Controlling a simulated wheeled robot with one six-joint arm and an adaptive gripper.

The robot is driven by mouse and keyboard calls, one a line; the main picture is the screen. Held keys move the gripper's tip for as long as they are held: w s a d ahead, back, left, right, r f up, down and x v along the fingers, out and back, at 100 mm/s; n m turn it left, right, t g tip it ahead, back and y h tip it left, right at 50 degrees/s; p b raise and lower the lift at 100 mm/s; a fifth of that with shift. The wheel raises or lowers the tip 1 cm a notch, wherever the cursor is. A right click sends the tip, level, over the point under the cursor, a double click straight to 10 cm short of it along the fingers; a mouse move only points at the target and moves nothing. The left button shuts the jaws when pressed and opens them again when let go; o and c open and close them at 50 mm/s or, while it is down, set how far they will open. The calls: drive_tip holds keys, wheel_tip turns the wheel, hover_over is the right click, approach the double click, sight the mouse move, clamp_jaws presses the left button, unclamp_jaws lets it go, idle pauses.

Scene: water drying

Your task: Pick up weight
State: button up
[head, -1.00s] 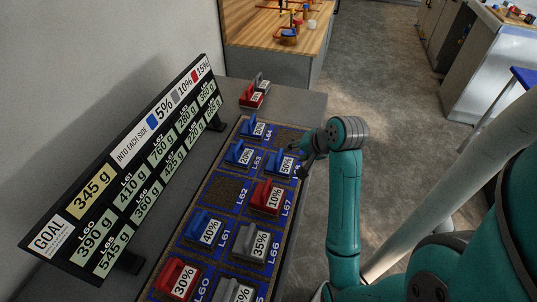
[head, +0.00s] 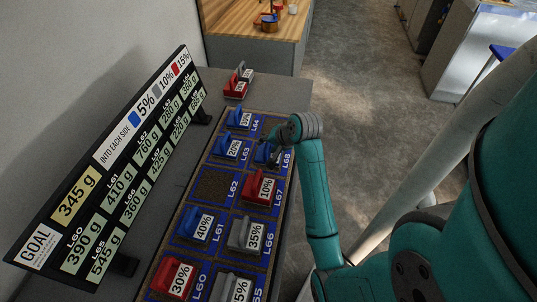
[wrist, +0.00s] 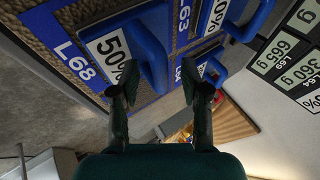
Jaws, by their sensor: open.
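A blue weight marked 50% (wrist: 148,50) with an upright handle sits in slot L68 of the blue and brown board (head: 220,186). In the head view this weight (head: 263,154) is partly hidden by my gripper (head: 275,160). In the wrist view my gripper (wrist: 160,92) is open, with one finger on either side of the picture's middle. I cannot tell whether the finger touches the handle. Nothing is held.
Other weights stand close by: a blue 20% one (head: 228,147), a blue one at L64 (head: 240,118), and a red 10% one (head: 260,186). Slot L62 is empty. A red weight (head: 236,88) stands beyond the board. A goal sign (head: 75,207) runs along the left.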

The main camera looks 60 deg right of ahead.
drive_tip(key=shift+w+f, duration=0.25)
drive_tip(key=shift+f, duration=0.15)
clamp_jaws()
drive_tip(key=shift+d+r, duration=0.1)
drive_tip(key=shift+r, duration=0.05)
